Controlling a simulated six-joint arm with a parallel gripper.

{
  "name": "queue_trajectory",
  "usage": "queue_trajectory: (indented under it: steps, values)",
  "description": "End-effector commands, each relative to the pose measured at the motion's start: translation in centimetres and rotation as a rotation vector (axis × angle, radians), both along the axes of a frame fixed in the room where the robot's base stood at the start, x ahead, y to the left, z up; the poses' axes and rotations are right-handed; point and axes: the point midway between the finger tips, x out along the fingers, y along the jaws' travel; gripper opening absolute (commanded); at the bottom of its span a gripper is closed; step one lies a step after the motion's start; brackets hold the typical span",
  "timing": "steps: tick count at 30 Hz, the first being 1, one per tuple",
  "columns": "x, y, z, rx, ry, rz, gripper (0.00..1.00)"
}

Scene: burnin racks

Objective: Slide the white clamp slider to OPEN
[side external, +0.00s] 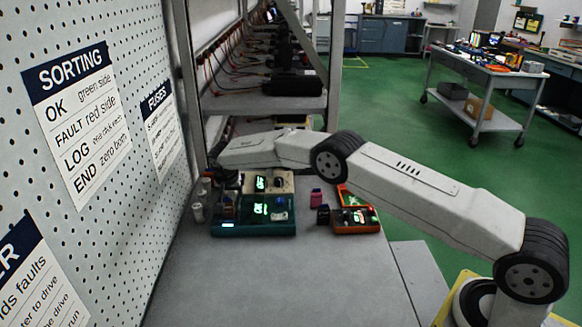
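A teal box (254,230) stands on the grey bench, with a lit green display (260,208) that seems to read OK. A small white part (279,215) sits at the right of its top; I cannot tell whether it is the clamp slider, and no OPEN mark is legible. A beige unit (285,179) with a green display (260,184) stands just behind. My arm reaches in from the right, over the back of these units. My gripper seems to be the dark shape (226,180) below the arm's end, above the left rear of the teal box. Its fingers are too small to make out.
Small grey cylinders (198,211) stand at the left near the pegboard (120,190). A rack shelf (265,104) rises behind. The front bench (290,285) is clear.

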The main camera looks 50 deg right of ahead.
Motion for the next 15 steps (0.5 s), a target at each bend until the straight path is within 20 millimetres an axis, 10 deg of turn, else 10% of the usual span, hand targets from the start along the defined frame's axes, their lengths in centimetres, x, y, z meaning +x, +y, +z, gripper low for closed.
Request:
queue_trajectory:
  steps: [15]
  values:
    - [-0.26, 0.17, 0.37, -0.001, 0.006, -0.001, 0.65]
